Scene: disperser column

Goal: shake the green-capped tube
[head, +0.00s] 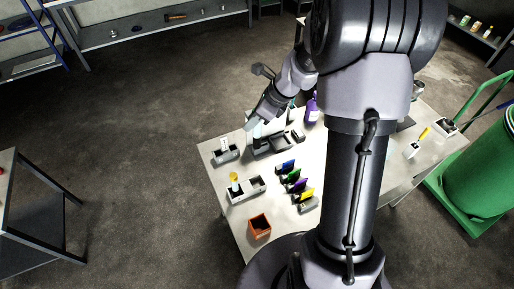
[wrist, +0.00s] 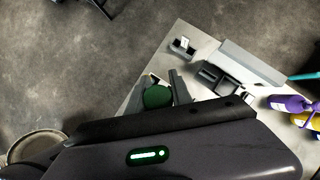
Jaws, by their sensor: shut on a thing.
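The green-capped tube shows in the wrist view as a round dark-green cap (wrist: 157,97) between my fingers; the tube body below is mostly hidden. My gripper (wrist: 164,88) is shut on it. In the head view my gripper (head: 254,124) hangs above the far left part of the white table (head: 218,201), near a dark grey device. The tube is too small and covered there to make out clearly.
A grey holder with a white piece (head: 226,152), a rack with a yellow-topped tube (head: 235,182), an orange box (head: 260,226), several coloured upright pieces (head: 294,180) and a purple bottle (head: 312,108) stand on the table. A green drum (head: 492,165) stands right.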

